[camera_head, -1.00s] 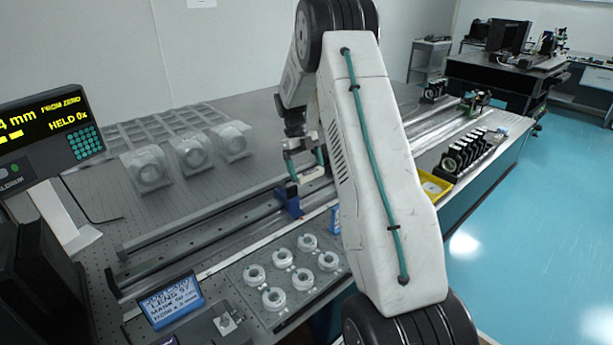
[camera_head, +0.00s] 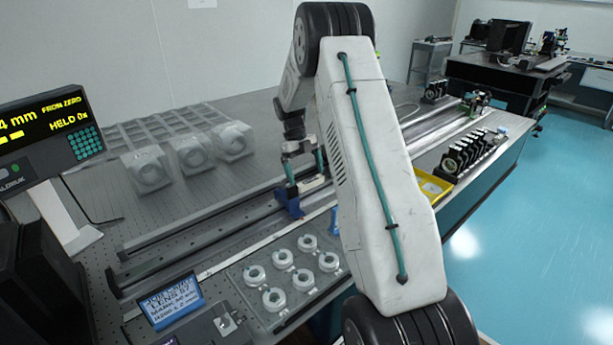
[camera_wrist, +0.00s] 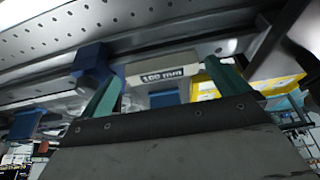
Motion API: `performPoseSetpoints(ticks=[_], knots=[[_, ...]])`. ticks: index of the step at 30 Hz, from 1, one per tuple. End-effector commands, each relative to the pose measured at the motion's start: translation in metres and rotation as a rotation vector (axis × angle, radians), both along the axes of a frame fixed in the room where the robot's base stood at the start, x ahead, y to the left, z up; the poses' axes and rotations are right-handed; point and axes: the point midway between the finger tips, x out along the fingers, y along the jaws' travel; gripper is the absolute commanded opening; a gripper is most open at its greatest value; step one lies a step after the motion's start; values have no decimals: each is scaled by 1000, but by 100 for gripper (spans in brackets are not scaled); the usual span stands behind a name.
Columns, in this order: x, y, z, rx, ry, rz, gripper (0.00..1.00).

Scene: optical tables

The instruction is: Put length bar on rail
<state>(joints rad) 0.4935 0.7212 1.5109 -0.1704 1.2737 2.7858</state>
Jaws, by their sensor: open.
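The length bar (camera_wrist: 168,75) is a pale block with a dark "100 mm" label in the wrist view. It lies lengthwise over the rail (camera_wrist: 190,50), just right of a blue carriage (camera_wrist: 93,62). In the head view the bar (camera_head: 313,184) shows beside the blue carriage (camera_head: 289,203), low over the rail (camera_head: 205,228). My gripper (camera_wrist: 165,88) is open, with one teal finger near each end of the bar. In the head view my gripper (camera_head: 304,170) is just above the bar, partly hidden by my arm. I cannot tell whether the fingertips touch the bar.
A tray of white ring mounts (camera_head: 293,275) and a blue-framed lens sign (camera_head: 171,301) stand in front of the rail. A yellow tray (camera_head: 432,188) and black mounts (camera_head: 468,152) are right of my arm.

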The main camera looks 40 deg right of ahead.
Motion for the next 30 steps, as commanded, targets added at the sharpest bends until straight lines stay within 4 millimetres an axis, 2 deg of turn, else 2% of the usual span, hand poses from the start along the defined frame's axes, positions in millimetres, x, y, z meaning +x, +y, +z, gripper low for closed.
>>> performPoseSetpoints(ticks=[9, 16, 19, 23, 26, 30], knots=[[27, -2, 64, -2, -4, 0, 100], [38, -2, 90, -1, -2, 0, 100], [37, 5, 102, 11, -11, 42, 100], [26, 35, 137, 70, -48, 237, 100], [5, 73, 174, 140, -88, 495, 100], [-36, 129, 216, 240, -138, 903, 100]])
